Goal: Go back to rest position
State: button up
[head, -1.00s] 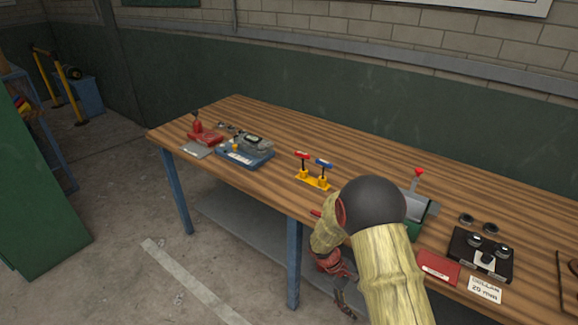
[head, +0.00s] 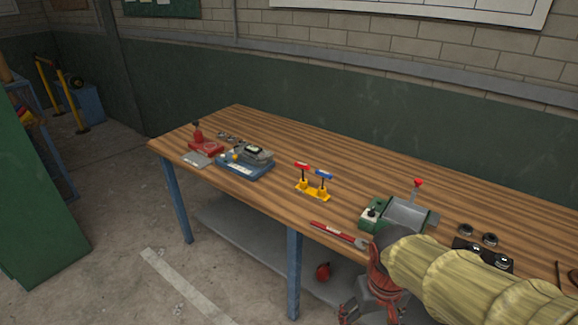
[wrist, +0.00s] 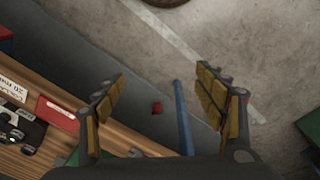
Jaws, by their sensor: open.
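My gripper (wrist: 160,88) is open and empty in the wrist view, its two yellow-padded fingers apart with only floor and the table's lower shelf behind them. In the head view my gripper (head: 368,312) hangs in front of the table's front edge at the lower right, partly cut off by the frame. My tan-sleeved arm reaches in from the right and hides part of the table. The wooden table (head: 300,145) runs from the back left to the right.
A red wrench (head: 338,233) lies near the front edge, beside a green-and-grey device (head: 405,213). A yellow stand (head: 312,191) with red and blue handles, a blue tray (head: 245,166) and a red tool (head: 203,143) stand further left.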

jog(key=s+d+r+m+t, duration=0.1)
jog(key=s+r+t, duration=0.3)
jog(key=r, duration=0.8)
jog(key=shift+s+d+r+t+p, duration=0.2)
jog(key=shift+s+t+p, duration=0.2)
jog(key=shift+s, duration=0.25)
jog(key=shift+c, duration=0.3)
